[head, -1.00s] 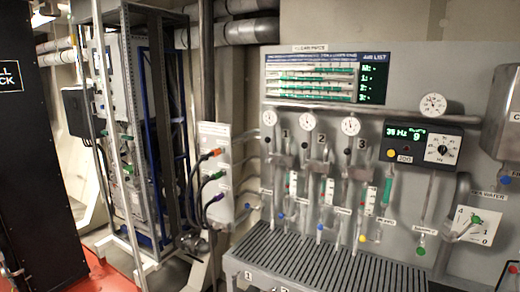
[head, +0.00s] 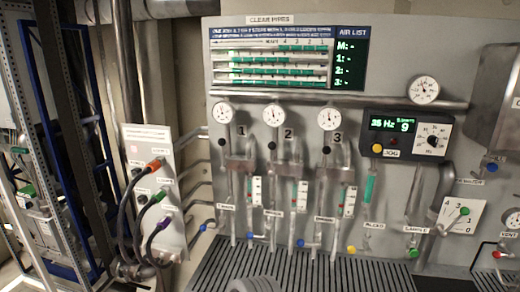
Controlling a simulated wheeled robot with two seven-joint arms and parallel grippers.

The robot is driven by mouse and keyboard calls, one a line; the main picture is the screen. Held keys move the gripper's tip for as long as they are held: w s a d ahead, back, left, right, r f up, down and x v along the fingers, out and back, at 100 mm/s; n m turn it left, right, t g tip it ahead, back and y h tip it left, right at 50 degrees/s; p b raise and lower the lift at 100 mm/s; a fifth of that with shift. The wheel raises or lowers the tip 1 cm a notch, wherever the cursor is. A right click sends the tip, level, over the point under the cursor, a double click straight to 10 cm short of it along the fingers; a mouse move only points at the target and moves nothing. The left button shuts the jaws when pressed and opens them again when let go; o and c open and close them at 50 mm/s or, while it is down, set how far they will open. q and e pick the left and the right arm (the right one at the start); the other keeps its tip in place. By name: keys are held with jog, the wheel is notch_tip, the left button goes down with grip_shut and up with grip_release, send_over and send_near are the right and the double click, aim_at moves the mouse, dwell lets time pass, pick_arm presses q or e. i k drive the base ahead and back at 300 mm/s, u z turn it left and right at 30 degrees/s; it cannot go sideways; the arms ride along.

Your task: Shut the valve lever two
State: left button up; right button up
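The wall panel in the head view carries three side-by-side pipe columns, with the number plates 1 (head: 241,131), 2 (head: 288,133) and 3 (head: 337,137). Column two has a round gauge (head: 273,116) with a black knob (head: 272,145) below it. A row of small levers with coloured ends runs low along the columns: blue ends (head: 250,236) and (head: 301,243), then a yellow end (head: 351,249). The print on their tags is too small to read, so I cannot tell which is lever two or its exact position. Neither gripper is in view.
A slatted dark grating (head: 215,268) lies below the columns. A hose panel (head: 157,190) with orange, green and purple connectors stands left. A control box (head: 408,134) and a dial plate (head: 459,216) are right. A grey rounded piece at the bottom edge is unclear.

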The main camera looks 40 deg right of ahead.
aim_at(272, 146)
jog(key=z, duration=0.8)
jog(key=i, duration=0.9)
jog(key=z, duration=1)
